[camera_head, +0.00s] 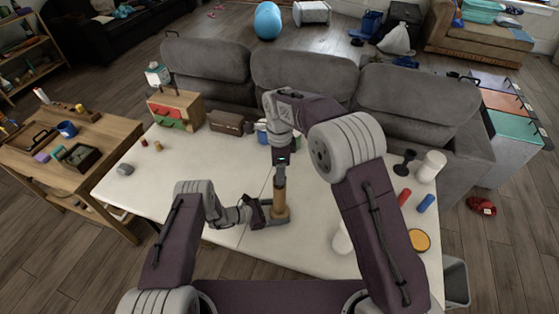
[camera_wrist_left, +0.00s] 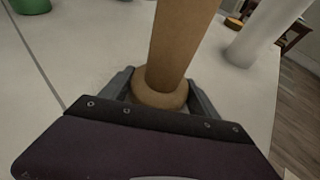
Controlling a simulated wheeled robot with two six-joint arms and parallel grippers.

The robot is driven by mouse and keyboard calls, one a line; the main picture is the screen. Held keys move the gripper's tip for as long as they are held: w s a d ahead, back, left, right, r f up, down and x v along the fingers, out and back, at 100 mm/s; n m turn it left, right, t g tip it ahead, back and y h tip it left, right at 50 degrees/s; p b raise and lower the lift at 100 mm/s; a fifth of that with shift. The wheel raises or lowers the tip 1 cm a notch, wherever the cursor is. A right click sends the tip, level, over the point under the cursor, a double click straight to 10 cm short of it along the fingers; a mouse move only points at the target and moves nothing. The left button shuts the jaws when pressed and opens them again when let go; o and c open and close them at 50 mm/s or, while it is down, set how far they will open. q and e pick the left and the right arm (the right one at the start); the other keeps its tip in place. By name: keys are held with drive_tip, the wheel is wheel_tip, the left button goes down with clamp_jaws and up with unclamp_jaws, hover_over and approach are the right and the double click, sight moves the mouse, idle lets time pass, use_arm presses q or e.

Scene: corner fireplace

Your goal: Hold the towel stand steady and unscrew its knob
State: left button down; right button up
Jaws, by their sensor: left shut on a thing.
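The towel stand (camera_head: 279,200) is an upright tan wooden post on the white table, near the table's front middle. In the left wrist view its post (camera_wrist_left: 178,45) rises from a rounded wooden collar (camera_wrist_left: 160,97). My left gripper (camera_head: 262,211) reaches in from the left and is shut on the stand low down, with a finger on each side of the collar in the wrist view. My right gripper (camera_head: 280,172) points down at the top of the post. The knob is hidden there, and I cannot tell whether the right fingers grip it.
A white cylinder (camera_head: 342,240) stands to the right of the stand. A red cylinder (camera_head: 404,196), a blue one (camera_head: 426,203), a yellow disc (camera_head: 418,240) and a white roll (camera_head: 431,166) lie or stand at the right. The table's left front is mostly clear.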

drive_tip(key=shift+f, duration=1.9)
clamp_jaws()
